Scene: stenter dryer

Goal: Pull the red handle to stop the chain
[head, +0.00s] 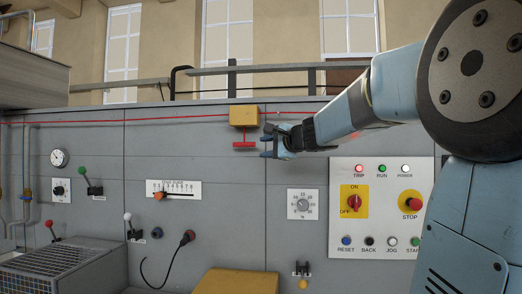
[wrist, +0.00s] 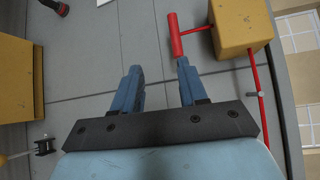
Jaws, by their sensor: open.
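The red T-shaped handle (head: 244,144) hangs below a yellow box (head: 243,116) on the grey machine front, with a red cord (head: 180,116) running along the top on both sides of the box. My gripper (head: 268,142) is just right of the handle in the head view, its jaws open. In the wrist view the red handle (wrist: 175,34) lies beyond the fingertips, closer to the right finger, and my gripper (wrist: 157,70) is empty. The yellow box (wrist: 243,25) is at the upper right there. I cannot tell whether a fingertip touches the handle.
A control panel (head: 378,207) with a red rotary switch, stop knob, lamps and buttons is right of the handle. A slider scale (head: 173,190) and a dial (head: 303,204) sit below. A rail (head: 220,71) runs above. A yellow box (head: 236,282) stands at the bottom.

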